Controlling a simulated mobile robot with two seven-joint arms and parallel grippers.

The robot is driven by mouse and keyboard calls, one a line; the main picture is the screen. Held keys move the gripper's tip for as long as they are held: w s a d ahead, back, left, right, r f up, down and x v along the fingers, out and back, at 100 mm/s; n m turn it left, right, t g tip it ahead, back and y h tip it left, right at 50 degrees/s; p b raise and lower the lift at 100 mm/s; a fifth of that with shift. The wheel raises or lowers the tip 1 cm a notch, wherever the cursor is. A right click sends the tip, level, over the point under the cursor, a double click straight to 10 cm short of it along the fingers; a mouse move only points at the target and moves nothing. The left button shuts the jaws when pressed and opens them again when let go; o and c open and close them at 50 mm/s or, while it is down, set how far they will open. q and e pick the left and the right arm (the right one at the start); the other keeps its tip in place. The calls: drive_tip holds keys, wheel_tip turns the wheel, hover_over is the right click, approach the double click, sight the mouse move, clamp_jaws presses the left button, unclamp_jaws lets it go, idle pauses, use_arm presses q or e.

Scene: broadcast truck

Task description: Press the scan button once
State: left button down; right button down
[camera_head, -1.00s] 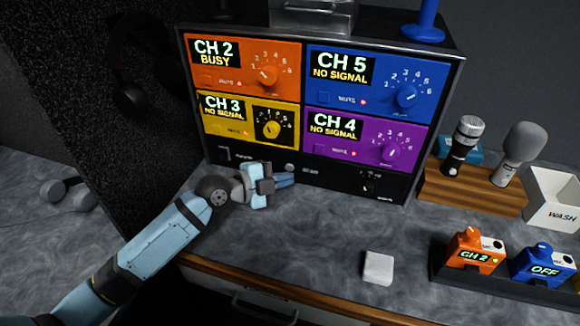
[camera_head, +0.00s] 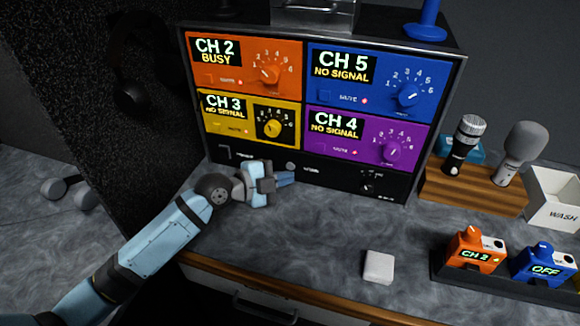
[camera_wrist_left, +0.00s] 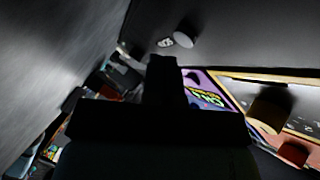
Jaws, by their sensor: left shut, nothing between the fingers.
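The receiver rack (camera_head: 330,182) stands at the back of the counter with a black strip along its bottom. A small round grey button (camera_head: 290,167) sits on that strip, left of a small label that looks like SCAN. In the left wrist view the pale round button (camera_wrist_left: 183,40) is ahead of the fingers, apart from them in the picture. My left gripper (camera_head: 287,178) is shut and empty, its fingertips just below and in front of the button. Whether they touch the rack I cannot tell. In the left wrist view the gripper (camera_wrist_left: 165,70) is dark. My right gripper is out of view.
Orange, blue, yellow and purple channel panels with knobs fill the rack above. A white block (camera_head: 378,267) lies on the counter. The middle counter is clear.

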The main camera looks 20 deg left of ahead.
use_arm(q)
drive_tip(key=shift+w, duration=0.1)
idle(0.7)
drive_tip(key=shift+w+b, duration=0.35)
drive_tip(key=shift+b, duration=0.05)
drive_tip(key=shift+w+b, duration=0.3)
drive_tip(key=shift+w, duration=0.05)
idle(0.6)
drive_tip(key=shift+s, duration=0.8)
drive_tip(key=shift+s+p, duration=0.75)
drive_tip(key=shift+s, duration=1.75)
drive_tip(key=shift+r+p, duration=0.1)
drive_tip(key=shift+p, duration=0.25)
